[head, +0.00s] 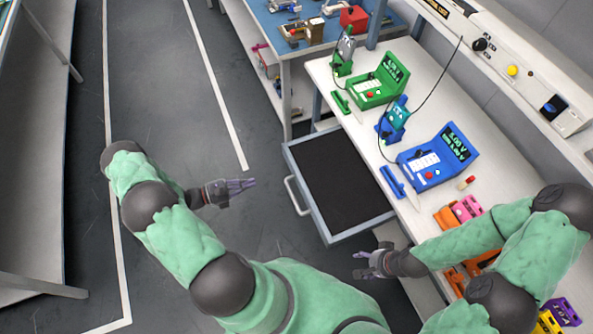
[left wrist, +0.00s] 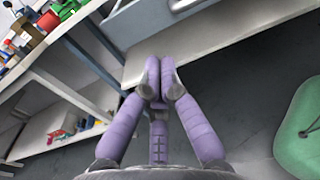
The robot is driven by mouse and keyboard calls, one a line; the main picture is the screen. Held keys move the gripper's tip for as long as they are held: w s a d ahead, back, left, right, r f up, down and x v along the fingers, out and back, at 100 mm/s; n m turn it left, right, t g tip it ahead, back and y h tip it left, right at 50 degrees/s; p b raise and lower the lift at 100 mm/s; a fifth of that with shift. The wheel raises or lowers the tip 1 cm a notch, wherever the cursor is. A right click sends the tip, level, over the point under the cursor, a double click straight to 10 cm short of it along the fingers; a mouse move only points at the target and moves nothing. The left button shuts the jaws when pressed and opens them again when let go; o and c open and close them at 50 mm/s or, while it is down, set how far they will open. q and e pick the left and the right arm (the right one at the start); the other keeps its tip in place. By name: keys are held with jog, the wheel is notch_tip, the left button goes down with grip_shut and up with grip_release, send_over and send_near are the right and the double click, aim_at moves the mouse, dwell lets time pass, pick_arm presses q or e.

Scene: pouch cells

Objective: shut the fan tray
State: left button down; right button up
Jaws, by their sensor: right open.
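The only tray-like thing I see is a grey drawer (head: 352,234) with a dark, empty-looking floor, pulled out from under the white workbench. Its pale bar handle (head: 296,196) is on the left-facing front. My left gripper (head: 250,184) is left of the drawer, apart from the handle, over the floor. In the left wrist view its purple fingers (left wrist: 160,80) come together at the tips with nothing seen between them. A grey panel (left wrist: 150,22), seemingly the drawer, shows beyond them. My right gripper (head: 362,264) is open and empty, below the drawer's near corner in the head view.
The white workbench (head: 408,213) carries a green tester (head: 378,82), a blue tester (head: 438,158) and several coloured pouch-cell items near my right arm. A blue-topped bench (head: 262,18) stands behind. Grey floor (head: 170,80) is clear on the left.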

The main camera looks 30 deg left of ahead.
pick_arm(q)
jog(key=a, duration=0.1)
jog(key=t+b, duration=0.1)
jog(key=b, duration=0.1)
send_near(289, 165)
jog(key=shift+n, duration=0.3)
jog(key=x, duration=0.6)
jog(key=shift+d+r, duration=0.15)
jog(key=shift+r, duration=0.2)
jog(key=shift+w+d, duration=0.3)
jog(key=shift+w, duration=0.1)
jog(key=b+x, duration=0.3)
jog(key=x, duration=2.2)
jog(key=shift+w+d+f, duration=0.1)
jog(key=shift+w+f, duration=0.05)
jog(key=shift+w+d, duration=0.1)
jog(key=shift+w, duration=0.1)
